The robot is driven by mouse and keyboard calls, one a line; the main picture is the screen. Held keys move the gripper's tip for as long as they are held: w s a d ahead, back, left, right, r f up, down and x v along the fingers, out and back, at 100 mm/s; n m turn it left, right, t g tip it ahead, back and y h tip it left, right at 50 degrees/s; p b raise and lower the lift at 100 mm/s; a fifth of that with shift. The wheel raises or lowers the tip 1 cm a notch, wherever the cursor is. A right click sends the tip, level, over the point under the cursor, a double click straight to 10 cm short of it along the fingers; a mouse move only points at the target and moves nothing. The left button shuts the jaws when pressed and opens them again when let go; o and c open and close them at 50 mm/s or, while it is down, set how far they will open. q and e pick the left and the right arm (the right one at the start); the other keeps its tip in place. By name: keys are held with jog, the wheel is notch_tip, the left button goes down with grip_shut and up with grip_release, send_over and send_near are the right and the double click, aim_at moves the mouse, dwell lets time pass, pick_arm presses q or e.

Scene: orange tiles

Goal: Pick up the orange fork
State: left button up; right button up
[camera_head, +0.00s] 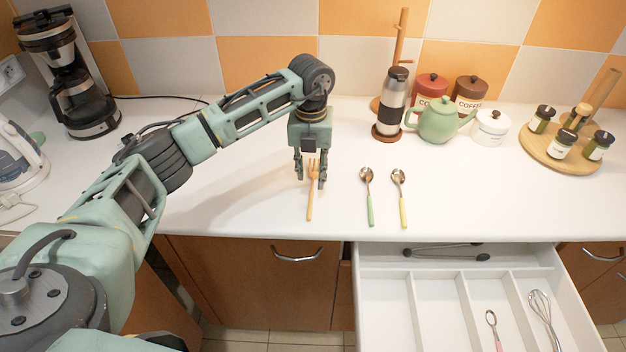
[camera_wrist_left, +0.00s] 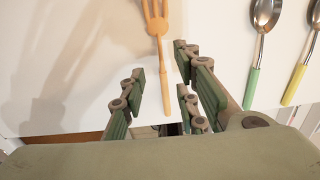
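The orange fork (camera_head: 310,205) lies on the white counter, tines toward the back wall and handle toward the front edge. My left gripper (camera_head: 310,184) points down over the fork, its fingers apart on either side of it. In the left wrist view the fork (camera_wrist_left: 157,27) runs down toward the space between the open fingers of the left gripper (camera_wrist_left: 163,85). Nothing is held between them. I cannot tell how far above the counter the fingertips are. My right gripper is not in view.
A green-handled spoon (camera_head: 369,198) and a yellow-handled spoon (camera_head: 401,200) lie to the right of the fork. An open drawer (camera_head: 380,300) with a whisk (camera_head: 543,312) is below. A green teapot (camera_head: 438,122) and jars stand behind. The counter left of the fork is clear.

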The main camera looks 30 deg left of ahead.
aim_at(312, 187)
pick_arm(q)
jog(key=shift+d+f+p, duration=0.15)
jog(key=shift+f+p, duration=0.35)
jog(key=shift+f, duration=1.5)
jog(key=shift+c, duration=0.5)
grip_shut()
